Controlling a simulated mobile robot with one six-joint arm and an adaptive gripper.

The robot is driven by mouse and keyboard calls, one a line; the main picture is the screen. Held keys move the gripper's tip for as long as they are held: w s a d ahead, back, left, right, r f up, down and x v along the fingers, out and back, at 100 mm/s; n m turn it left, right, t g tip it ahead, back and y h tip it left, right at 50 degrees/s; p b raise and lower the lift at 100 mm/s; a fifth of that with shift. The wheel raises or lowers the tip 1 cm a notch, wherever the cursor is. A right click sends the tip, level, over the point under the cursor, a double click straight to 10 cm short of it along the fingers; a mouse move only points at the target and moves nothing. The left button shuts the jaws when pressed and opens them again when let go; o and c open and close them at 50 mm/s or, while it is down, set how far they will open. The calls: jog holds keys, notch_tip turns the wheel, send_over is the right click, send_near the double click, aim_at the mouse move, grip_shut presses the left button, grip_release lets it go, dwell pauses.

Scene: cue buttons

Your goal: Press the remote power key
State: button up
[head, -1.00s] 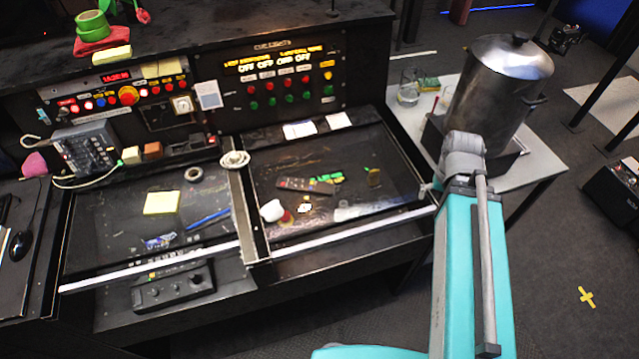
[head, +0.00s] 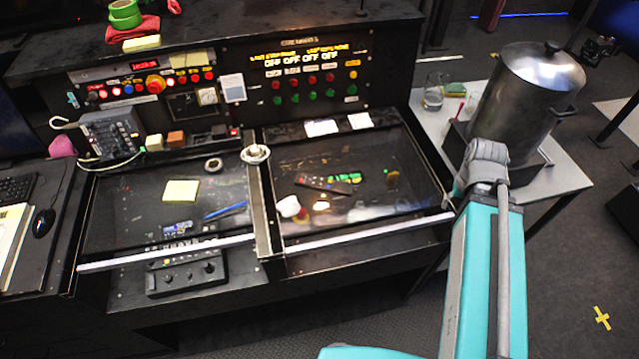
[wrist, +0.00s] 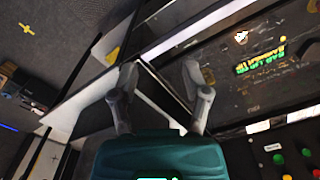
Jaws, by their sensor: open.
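The dark remote (head: 322,184) lies on the right-hand recessed panel of the console, left of a bright green item (head: 346,177). Its power key is too small to make out. In the wrist view, the green item (wrist: 262,56) shows at upper right, and I cannot pick out the remote clearly. My gripper (wrist: 160,72) is open and empty, its two grey fingers apart, over the console's edge region and away from the panel items. In the head view my arm rises at the right and my gripper cannot be made out.
A white cup-like item (head: 289,206) lies near the remote. A large metal pot (head: 530,95) stands on a side table at the right. A raised divider (head: 262,210) separates the two panels. The upright board (head: 300,78) with buttons stands behind.

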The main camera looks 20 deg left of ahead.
grip_shut()
dwell(1.2)
